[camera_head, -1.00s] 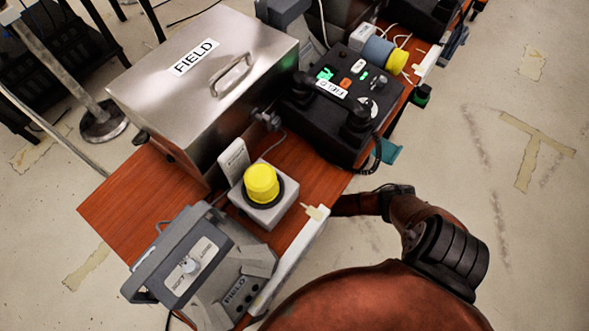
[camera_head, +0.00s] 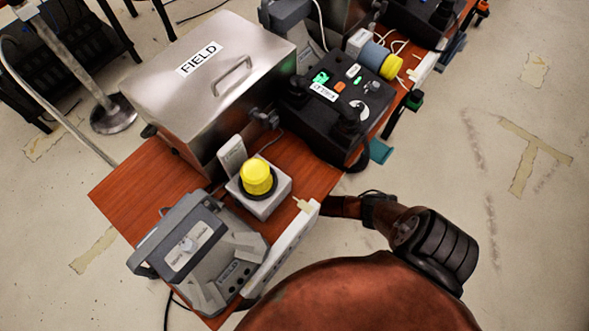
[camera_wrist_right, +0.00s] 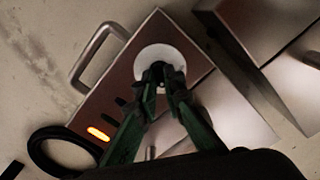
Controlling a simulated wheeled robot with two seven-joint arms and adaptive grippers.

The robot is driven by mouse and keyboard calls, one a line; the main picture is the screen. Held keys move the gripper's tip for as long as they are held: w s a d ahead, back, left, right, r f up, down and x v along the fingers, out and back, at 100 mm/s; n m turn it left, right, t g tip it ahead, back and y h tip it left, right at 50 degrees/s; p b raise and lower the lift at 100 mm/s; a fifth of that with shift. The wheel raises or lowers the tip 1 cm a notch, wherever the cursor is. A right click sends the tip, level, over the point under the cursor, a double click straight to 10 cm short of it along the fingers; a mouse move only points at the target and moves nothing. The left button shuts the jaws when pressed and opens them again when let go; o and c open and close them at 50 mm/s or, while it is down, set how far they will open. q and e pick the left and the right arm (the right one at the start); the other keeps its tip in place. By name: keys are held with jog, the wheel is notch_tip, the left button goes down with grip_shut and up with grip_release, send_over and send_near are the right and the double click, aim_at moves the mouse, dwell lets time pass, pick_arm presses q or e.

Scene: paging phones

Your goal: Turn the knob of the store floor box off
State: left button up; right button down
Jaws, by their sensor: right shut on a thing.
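In the right wrist view, a brownish metal box (camera_wrist_right: 187,75) with a curved handle fills the middle. On its face is a white round disc (camera_wrist_right: 150,54) with a small dark knob (camera_wrist_right: 158,70) at its centre. My right gripper (camera_wrist_right: 162,88) has green fingers closed on this knob. An orange light (camera_wrist_right: 98,134) glows on the box's face at lower left. I cannot read any label on this box. My left gripper is not in view.
The red-brown table (camera_head: 135,190) carries a steel FIELD case (camera_head: 205,95), a black FIELD desk unit (camera_head: 325,115), a yellow button on a grey box (camera_head: 262,205) and a grey FIELD unit (camera_head: 185,250). The floor (camera_head: 480,80) to the right is mostly clear.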

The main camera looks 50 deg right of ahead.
jog(key=n+p, duration=0.2)
jog(key=n, duration=0.1)
jog(key=shift+s, duration=0.1)
jog(key=shift+n, duration=0.7)
jog(key=n, duration=0.2)
jog(key=shift+n, duration=0.3)
jog(key=n, duration=0.2)
jog(key=shift+n+p, duration=0.3)
jog(key=shift+n, duration=0.1)
jog(key=n, duration=0.3)
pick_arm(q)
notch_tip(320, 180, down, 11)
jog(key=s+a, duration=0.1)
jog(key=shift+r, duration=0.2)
pick_arm(e)
jog(key=shift+f+n, duration=0.1)
jog(key=shift+n, duration=1.2)
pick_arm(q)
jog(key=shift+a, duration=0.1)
